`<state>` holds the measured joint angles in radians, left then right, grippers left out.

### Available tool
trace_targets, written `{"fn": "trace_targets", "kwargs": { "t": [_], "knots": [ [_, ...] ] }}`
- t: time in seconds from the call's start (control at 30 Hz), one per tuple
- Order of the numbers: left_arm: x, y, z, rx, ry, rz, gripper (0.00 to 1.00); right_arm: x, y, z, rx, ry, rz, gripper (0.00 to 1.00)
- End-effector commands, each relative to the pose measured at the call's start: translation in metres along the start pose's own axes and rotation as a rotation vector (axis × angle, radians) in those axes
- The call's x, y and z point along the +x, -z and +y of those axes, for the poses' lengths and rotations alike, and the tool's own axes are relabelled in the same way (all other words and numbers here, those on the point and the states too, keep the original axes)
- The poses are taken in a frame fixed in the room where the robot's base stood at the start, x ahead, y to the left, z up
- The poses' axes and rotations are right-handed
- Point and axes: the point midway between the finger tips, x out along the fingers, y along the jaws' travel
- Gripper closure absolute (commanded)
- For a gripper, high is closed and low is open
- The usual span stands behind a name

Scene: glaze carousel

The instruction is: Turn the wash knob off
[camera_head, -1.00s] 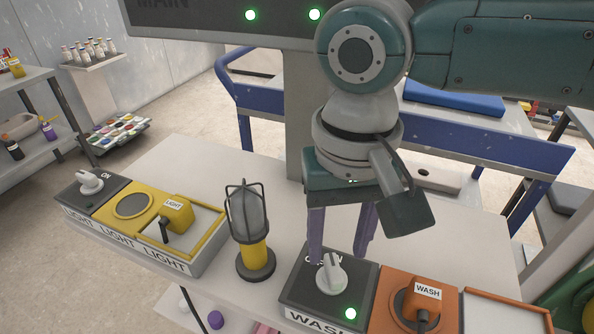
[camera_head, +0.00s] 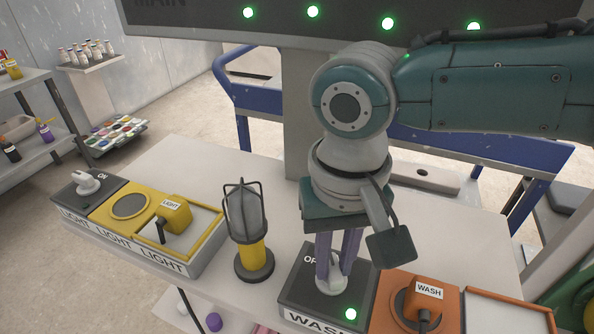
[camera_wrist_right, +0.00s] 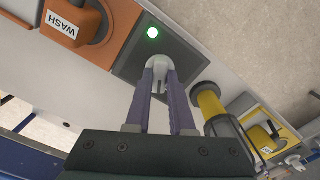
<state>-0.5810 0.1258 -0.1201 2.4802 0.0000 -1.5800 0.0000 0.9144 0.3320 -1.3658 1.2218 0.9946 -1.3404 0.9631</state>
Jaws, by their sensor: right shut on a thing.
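The wash knob (camera_head: 329,284) is a pale rotary knob on a dark square panel (camera_head: 299,290) marked WASH on its front edge. A green lamp (camera_head: 350,314) is lit on that panel. My right gripper (camera_head: 337,268) reaches down from above, its purple fingers shut on the knob. In the right wrist view the two fingers stand on either side of the knob (camera_wrist_right: 158,66), and the green lamp (camera_wrist_right: 153,33) shows beyond it. The fingers hide part of the knob and of the panel lettering. My left gripper is not in view.
Left of the panel stands a yellow caged lamp (camera_head: 250,235). An orange WASH plug unit (camera_head: 430,290) is on the right. A yellow LIGHT unit (camera_head: 165,222) with its own knob (camera_head: 88,183) is at the left. A dark MAIN board with green lights (camera_head: 200,20) hangs behind.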

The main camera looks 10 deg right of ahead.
Motion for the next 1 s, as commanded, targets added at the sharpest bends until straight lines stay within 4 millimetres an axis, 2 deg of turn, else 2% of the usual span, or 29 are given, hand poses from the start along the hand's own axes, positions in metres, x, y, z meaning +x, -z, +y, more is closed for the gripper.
{"fn": "trace_targets", "kwargs": {
  "t": [0.57,0.77,1.0],
  "knots": [
    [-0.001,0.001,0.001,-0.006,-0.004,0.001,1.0,-0.001,0.0,0.0,-0.015,0.001,-0.001,1.0],
    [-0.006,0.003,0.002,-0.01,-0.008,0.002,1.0,-0.001,0.0,0.0,-0.092,0.0,-0.002,1.0],
    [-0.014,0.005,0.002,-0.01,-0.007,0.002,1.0,-0.002,-0.001,0.0,-0.278,0.0,-0.003,1.0]
  ]
}}
